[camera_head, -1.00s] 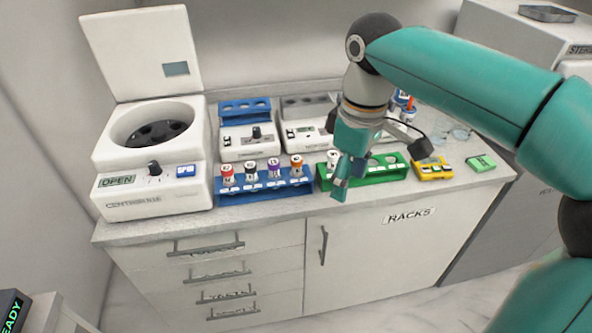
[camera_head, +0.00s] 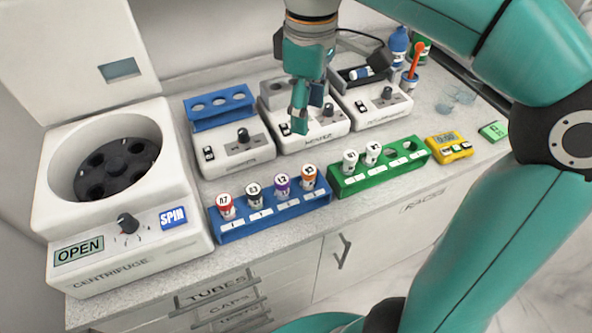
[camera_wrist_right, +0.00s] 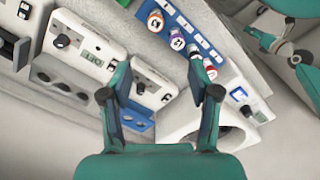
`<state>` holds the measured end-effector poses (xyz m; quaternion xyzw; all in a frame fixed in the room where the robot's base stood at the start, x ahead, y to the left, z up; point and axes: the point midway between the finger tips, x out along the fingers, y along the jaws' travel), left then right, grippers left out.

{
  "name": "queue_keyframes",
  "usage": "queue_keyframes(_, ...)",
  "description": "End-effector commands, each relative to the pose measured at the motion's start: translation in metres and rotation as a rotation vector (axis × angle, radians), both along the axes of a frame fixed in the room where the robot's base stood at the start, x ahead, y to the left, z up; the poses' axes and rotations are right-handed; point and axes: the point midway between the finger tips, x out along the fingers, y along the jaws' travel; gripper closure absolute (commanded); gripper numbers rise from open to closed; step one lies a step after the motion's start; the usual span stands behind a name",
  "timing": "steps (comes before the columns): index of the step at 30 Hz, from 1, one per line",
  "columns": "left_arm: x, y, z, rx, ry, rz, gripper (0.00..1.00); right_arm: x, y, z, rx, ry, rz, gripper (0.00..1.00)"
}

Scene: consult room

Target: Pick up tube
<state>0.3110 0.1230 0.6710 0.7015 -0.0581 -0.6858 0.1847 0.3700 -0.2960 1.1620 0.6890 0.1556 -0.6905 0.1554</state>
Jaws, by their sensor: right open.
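A blue rack (camera_head: 272,221) on the counter holds upright tubes: a red-capped tube (camera_head: 226,206), a black-and-white-capped tube (camera_head: 254,195), a purple-capped tube (camera_head: 282,184) and an orange-capped tube (camera_head: 309,176). A green rack (camera_head: 385,170) to its right holds two white-capped tubes (camera_head: 350,160). My right gripper (camera_head: 300,120) is open and empty, pointing down above the middle bench device, behind the blue rack. In the wrist view its two fingers (camera_wrist_right: 160,95) are spread, with the red-capped tube (camera_wrist_right: 211,71) near one fingertip. What may be my left arm shows there too; its jaws are unclear.
An open centrifuge (camera_head: 62,215) stands at the left, its lid raised. Three white devices (camera_head: 233,155) line the back, the left one with an empty blue block (camera_head: 222,104). A yellow timer (camera_head: 449,148) and a green box (camera_head: 494,131) lie at the right. The counter's front strip is bare.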

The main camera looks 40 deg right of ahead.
Motion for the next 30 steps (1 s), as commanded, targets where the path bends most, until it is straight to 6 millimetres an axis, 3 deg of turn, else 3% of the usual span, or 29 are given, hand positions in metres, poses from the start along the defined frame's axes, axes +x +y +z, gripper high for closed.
queue_keyframes(15,0.000,0.000,-0.015,0.000,0.000,0.000,0.60,-0.002,-0.003,-0.097,0.000,0.004,-0.009,0.39)
queue_keyframes(26,0.000,0.000,-0.015,0.000,0.000,0.000,0.60,-0.002,-0.006,-0.123,0.001,0.004,-0.008,0.39)
queue_keyframes(30,0.000,0.000,-0.013,0.000,0.000,0.000,0.60,-0.001,-0.011,-0.143,0.001,0.006,-0.008,0.39)
